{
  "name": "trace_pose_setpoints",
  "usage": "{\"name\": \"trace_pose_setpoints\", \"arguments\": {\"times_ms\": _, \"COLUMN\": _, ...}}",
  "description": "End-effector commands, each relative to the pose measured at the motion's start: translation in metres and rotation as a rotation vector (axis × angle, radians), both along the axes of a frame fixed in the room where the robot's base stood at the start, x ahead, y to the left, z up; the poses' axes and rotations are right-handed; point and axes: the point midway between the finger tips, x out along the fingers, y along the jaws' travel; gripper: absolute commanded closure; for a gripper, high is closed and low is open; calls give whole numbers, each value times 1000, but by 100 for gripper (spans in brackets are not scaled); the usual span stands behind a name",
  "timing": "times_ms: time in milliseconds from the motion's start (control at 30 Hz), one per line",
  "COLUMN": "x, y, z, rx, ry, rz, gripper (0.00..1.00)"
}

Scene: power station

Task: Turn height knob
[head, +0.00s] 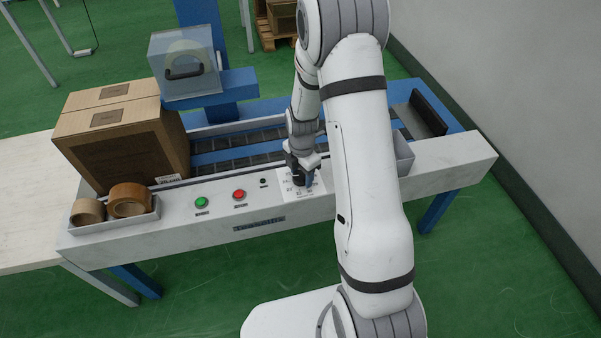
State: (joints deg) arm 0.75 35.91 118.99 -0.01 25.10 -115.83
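The height knob's white dial plate (290,189) lies on the front panel of the box-sealing machine, right of the red button. My gripper (303,180) points down over this plate, with its dark fingers at the knob's place. The knob itself is mostly hidden by the fingers, so I cannot tell whether they touch it or are closed around it. The finger gap is too small to make out.
A green button (201,202) and a red button (239,195) sit left of the plate. A cardboard box (120,135) stands on the left end, behind a tray with tape rolls (129,200). A blue column carries a clear-covered tape head (185,62). A grey wall is at right.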

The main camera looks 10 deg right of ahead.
Motion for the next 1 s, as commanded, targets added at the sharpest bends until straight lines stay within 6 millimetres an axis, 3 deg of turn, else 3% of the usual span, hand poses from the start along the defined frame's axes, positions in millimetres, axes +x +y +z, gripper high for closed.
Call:
{"name": "trace_pose_setpoints", "arguments": {"times_ms": 367, "x": 0, "y": 0, "z": 0, "rx": 0, "ry": 0, "rz": 1, "gripper": 80}}
{"name": "trace_pose_setpoints", "arguments": {"times_ms": 667, "x": 0, "y": 1, "z": 0, "rx": 0, "ry": 0, "rz": -34, "gripper": 80}}
{"name": "trace_pose_setpoints", "arguments": {"times_ms": 1000, "x": -1, "y": 1, "z": 0, "rx": 0, "ry": 0, "rz": -251, "gripper": 80}}
